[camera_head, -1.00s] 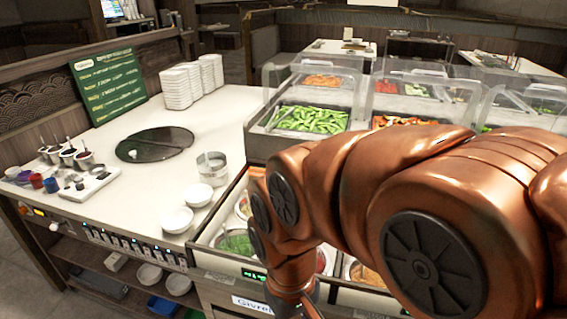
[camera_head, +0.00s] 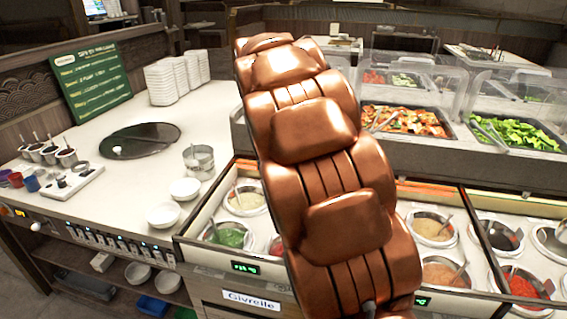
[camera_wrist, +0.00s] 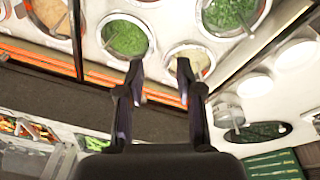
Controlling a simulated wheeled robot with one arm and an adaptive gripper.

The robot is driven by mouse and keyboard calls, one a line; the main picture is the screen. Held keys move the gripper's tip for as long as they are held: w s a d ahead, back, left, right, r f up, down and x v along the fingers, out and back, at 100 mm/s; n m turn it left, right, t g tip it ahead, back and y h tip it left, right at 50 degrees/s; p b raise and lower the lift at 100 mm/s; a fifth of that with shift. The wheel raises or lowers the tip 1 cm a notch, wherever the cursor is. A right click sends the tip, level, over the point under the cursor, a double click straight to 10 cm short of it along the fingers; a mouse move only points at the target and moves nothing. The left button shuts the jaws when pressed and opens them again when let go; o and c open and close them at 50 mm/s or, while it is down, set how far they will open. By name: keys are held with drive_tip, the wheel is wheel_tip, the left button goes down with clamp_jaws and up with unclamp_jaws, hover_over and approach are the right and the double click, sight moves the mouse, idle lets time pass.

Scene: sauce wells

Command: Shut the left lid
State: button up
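The left sauce section shows in the head view with a green sauce well (camera_head: 229,236) and a pale sauce well (camera_head: 245,199), both uncovered from above. In the wrist view the green well (camera_wrist: 125,38) and the pale well (camera_wrist: 190,59) lie just beyond my fingertips. I cannot clearly make out the left lid; an orange-edged strip (camera_wrist: 40,58) runs along the wells' border. My gripper (camera_wrist: 159,70) is open and empty, its two fingers apart above the counter. In the head view my arm hides the gripper and the middle of the sauce counter.
Glass guards (camera_head: 415,78) stand over food trays behind the wells. More open wells, including a red one (camera_head: 522,287), lie to the right. White bowls (camera_head: 164,215) and a metal pot (camera_head: 199,161) stand on the left counter. A green menu board (camera_head: 91,82) stands farther back.

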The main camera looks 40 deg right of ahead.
drive_tip(key=w+d+f+t+b, duration=0.1)
drive_tip(key=w+d+f, duration=0.3)
drive_tip(key=w+d, duration=0.45)
drive_tip(key=w+d+f+t+b, duration=0.2)
drive_tip(key=w+d+f, duration=0.1)
drive_tip(key=w+d, duration=0.6)
drive_tip(key=shift+w+a+p+x, duration=0.15)
drive_tip(key=shift+p+x, duration=0.2)
drive_tip(key=shift+x, duration=0.95)
drive_tip(key=shift+w+a+p+x, duration=0.1)
drive_tip(key=shift+p+x, duration=0.2)
drive_tip(key=shift+x, duration=1.05)
drive_tip(key=shift+w+a+p+x, duration=0.15)
drive_tip(key=shift+p+x, duration=0.2)
drive_tip(key=shift+x, duration=0.95)
drive_tip(key=shift+s, duration=0.1)
clamp_jaws()
